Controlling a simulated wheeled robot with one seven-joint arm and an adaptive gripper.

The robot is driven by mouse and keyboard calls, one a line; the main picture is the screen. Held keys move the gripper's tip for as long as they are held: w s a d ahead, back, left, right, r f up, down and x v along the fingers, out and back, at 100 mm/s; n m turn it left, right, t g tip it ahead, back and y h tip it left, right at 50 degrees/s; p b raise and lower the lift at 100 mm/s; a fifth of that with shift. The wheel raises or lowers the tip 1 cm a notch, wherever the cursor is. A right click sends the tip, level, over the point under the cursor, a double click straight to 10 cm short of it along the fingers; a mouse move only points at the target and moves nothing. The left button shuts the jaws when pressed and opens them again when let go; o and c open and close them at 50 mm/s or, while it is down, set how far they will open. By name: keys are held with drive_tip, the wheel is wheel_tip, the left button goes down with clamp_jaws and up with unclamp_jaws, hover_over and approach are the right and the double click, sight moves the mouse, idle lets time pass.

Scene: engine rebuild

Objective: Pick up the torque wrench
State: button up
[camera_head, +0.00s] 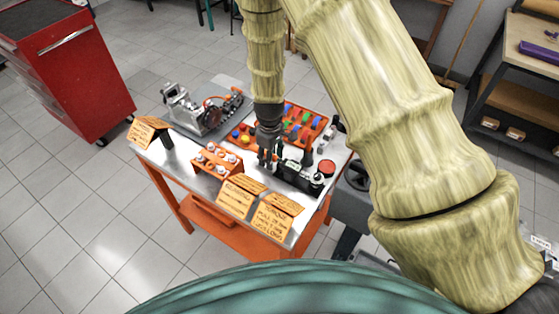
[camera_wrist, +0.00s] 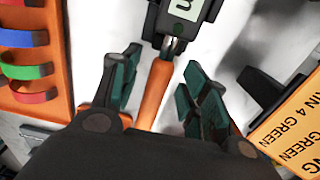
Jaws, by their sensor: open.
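An orange handle (camera_wrist: 155,93), which looks like the torque wrench, lies between my fingers in the wrist view. A short metal shaft runs from it to a black body with a pale green display (camera_wrist: 187,8) at the top edge. My gripper (camera_wrist: 160,68) is open, with one dark green finger on each side of the handle. The handle is nearer the left finger, and a gap shows to the right finger. The handle's lower end is hidden by the gripper. In the head view my gripper (camera_head: 267,160) points down over the table, and I cannot make out the handle there.
The metal-topped table (camera_head: 195,165) holds an orange tray of coloured rings (camera_head: 300,122), an engine part (camera_head: 190,110), an orange rack (camera_head: 217,160), a black device with a red disc (camera_head: 327,167) and wooden signs (camera_head: 270,218). A red cabinet (camera_head: 80,70) stands left.

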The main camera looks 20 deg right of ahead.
drive_tip(key=shift+w+f, duration=0.3)
drive_tip(key=shift+w, duration=0.05)
drive_tip(key=shift+c, duration=1.4)
drive_tip(key=shift+s+r, duration=0.3)
clamp_jaws()
drive_tip(key=shift+w+f, duration=0.15)
drive_tip(key=shift+w, duration=0.05)
drive_tip(key=shift+s, duration=0.1)
drive_tip(key=shift+r+b, duration=1.75)
drive_tip(key=shift+r, duration=3.35)
